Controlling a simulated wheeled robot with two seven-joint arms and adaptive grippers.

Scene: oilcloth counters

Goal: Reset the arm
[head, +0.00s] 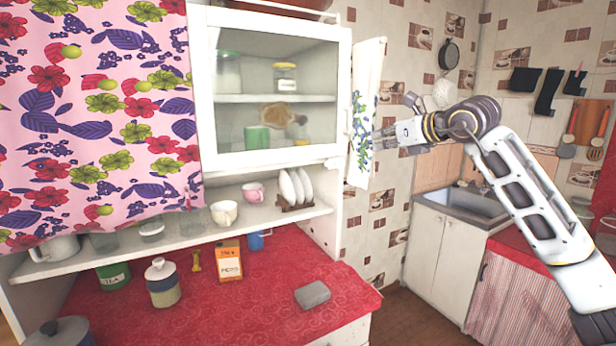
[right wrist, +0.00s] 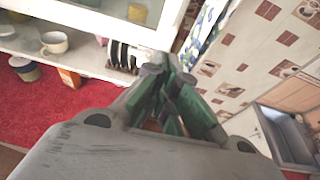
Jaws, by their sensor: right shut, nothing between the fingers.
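My right arm comes in from the right in the head view, raised high. Its gripper (head: 380,138) points left, in front of the hanging floral towel beside the glass-front cabinet. The gripper is shut and empty. In the right wrist view its fingers (right wrist: 172,85) are together, with the plate rack and cabinet edge beyond them. It looks apart from the cabinet, though the exact gap is hard to judge. My left gripper is not in view.
The glass-front cabinet (head: 197,85) stands above an open shelf with cups and a plate rack (head: 297,205). The red counter (head: 270,318) holds a box (head: 229,262), a jar (head: 162,284) and a grey block (head: 313,294). A sink (head: 470,203) is at right.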

